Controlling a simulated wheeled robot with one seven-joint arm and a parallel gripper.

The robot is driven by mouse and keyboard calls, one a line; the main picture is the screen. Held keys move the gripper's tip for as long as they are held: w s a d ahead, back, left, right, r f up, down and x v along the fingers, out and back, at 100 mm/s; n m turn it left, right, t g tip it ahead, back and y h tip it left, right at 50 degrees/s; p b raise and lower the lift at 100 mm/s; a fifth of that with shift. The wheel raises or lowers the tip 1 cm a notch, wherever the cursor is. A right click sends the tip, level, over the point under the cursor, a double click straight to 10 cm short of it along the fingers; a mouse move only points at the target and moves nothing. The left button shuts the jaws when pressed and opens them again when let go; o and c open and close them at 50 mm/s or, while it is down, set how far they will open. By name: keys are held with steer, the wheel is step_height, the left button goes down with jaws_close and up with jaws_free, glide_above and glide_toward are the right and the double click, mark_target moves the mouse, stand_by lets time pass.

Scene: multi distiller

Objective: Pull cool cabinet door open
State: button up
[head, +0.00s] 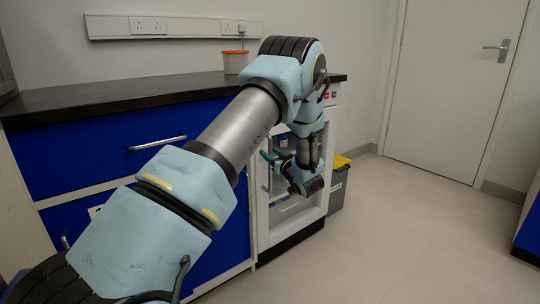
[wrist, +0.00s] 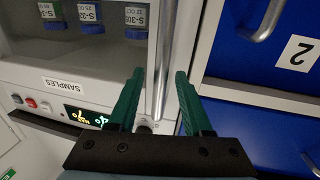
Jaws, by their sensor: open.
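The cool cabinet (head: 262,235) is a white unit under the right end of the dark counter, largely hidden behind my arm in the head view. In the wrist view its glass door (wrist: 75,60) looks shut, with several labelled sample bottles (wrist: 88,14) behind it. A long silver door handle (wrist: 163,50) runs along the door's edge. My gripper (wrist: 160,71) is open, its two green fingers on either side of the handle in the picture. Contact is not visible. The gripper (head: 268,157) also shows in the head view, at the cabinet front.
Blue drawers (head: 110,145) with silver handles adjoin the cabinet on the left. A grey bin with a yellow lid (head: 338,180) stands just right of the cabinet. The floor (head: 400,230) in front and to the right is clear. A white room door (head: 455,85) is at the back right.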

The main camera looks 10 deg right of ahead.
steer(key=shift+w, duration=0.2)
jaws_close()
stand_by(0.3)
stand_by(1.1)
